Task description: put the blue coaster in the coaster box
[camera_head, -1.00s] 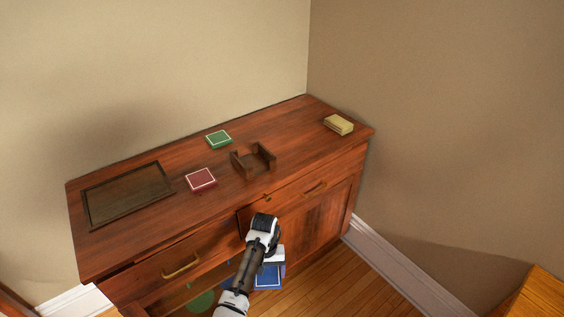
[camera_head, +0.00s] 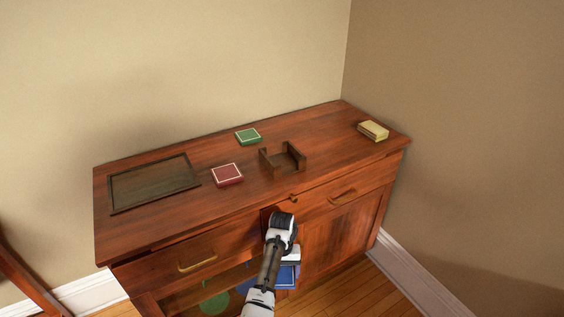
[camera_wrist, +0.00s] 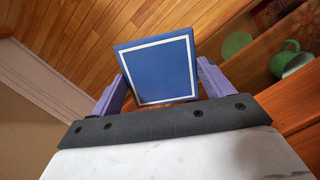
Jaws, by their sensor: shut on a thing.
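The blue coaster (camera_wrist: 157,70), square with a white border line, is held between the two purple fingers of my gripper (camera_wrist: 160,85) in the wrist view. In the head view the blue coaster (camera_head: 286,277) shows low in front of the cabinet, partly hidden by my arm. My gripper (camera_head: 289,262) is mostly hidden there behind my wrist. The coaster box (camera_head: 283,160), a dark brown wooden holder with an open front, stands on the cabinet top, above and behind my gripper. It looks empty.
A red coaster (camera_head: 227,174) and a green coaster (camera_head: 248,136) lie left of the box. A dark tray (camera_head: 153,184) is at left, a yellow block (camera_head: 373,130) at right. The cabinet's lower left is open, with green dishes (camera_wrist: 290,60) inside. The cabinet's front edge stands above my gripper.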

